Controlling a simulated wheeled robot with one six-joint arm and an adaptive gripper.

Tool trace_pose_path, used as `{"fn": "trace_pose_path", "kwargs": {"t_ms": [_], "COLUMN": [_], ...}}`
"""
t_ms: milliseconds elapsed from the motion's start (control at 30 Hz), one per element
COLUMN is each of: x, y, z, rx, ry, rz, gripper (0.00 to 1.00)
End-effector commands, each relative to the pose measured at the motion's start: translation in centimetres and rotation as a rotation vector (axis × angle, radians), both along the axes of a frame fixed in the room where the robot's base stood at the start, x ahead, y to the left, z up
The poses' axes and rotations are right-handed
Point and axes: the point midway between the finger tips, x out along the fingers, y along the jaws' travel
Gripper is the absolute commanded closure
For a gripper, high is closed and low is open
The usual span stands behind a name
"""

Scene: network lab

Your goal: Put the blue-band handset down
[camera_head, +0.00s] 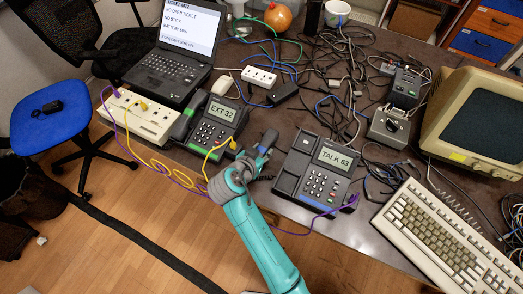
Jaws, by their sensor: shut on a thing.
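The blue-band handset (268,141) is dark with a bluish patch near its middle. My gripper (257,160) is shut on it and holds it between the two desk phones, near the table's front edge. The fingers hide part of the handset. Whether it touches the table I cannot tell. The right phone (316,174) has a screen reading "TALK 63", and its cradle on the left side is empty. The left phone (213,126) reads "EXT 32" and has a dark handset with green on it (187,117) lying in its cradle.
A laptop (172,67) and a beige patch box (139,116) stand at the left. Yellow and purple cables run along the front edge. A keyboard (445,233) and a beige monitor (475,120) fill the right. Tangled cables cover the back.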

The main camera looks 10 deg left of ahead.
Motion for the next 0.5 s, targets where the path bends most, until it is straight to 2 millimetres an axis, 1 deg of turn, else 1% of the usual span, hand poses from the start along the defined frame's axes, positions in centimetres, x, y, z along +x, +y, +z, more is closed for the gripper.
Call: {"fn": "trace_pose_path", "kwargs": {"t_ms": [67, 100, 200, 500], "x": [0.00, 0.00, 0.00, 0.01], "y": [0.00, 0.00, 0.00, 0.00], "z": [-0.17, -0.26, -0.23, -0.16], "rx": [0.000, 0.000, 0.000, 0.000], "ry": [0.000, 0.000, 0.000, 0.000], "rz": [0.000, 0.000, 0.000, 0.000], "gripper": [1.00, 0.63, 0.40, 0.40]}}
